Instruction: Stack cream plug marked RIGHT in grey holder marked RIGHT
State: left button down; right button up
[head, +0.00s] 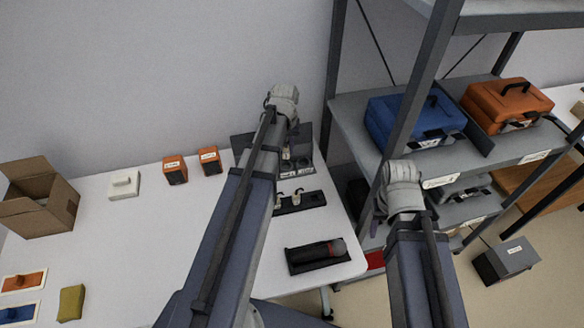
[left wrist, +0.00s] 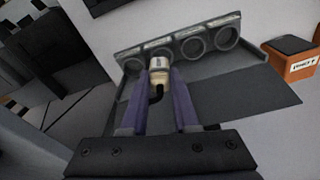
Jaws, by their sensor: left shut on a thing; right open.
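My left gripper (left wrist: 159,76) is shut on a cream plug (left wrist: 158,64) with a white label and a dark cable, in the left wrist view. The plug's far end is at the grey holder (left wrist: 194,42), in front of one of its left round openings; I cannot tell whether it is inside. The holder has several openings in a row with small labels above them, too small to read. In the head view the holder (head: 294,171) is partly hidden by my left arm. My right wrist shows at the right of the head view, but its fingers are hidden.
A dark rack (head: 312,201) with cream plugs and a black tray (head: 306,267) with a dark cylinder lie nearer on the white table (head: 135,250). Orange boxes (head: 210,160) stand left of the holder. A metal shelf (head: 352,112) stands right of the table.

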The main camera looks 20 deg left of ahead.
aim_at(286, 159)
pick_arm(q)
jog(key=w+f+n+b, duration=0.1)
jog(key=b, duration=0.1)
jog(key=w+a+f+n+b, duration=0.1)
jog(key=f+b, duration=0.3)
jog(key=shift+w+a+f+n, duration=0.15)
jog(key=shift+w+a+n, duration=0.15)
jog(key=shift+w+n, duration=0.1)
notch_tip(286, 159, down, 4)
jog(key=b, duration=0.3)
jog(key=shift+b, duration=0.3)
jog(key=shift+f+b, duration=0.25)
jog(key=shift+b, duration=0.15)
jog(key=c, duration=0.7)
grip_release()
jog(key=shift+r, duration=0.1)
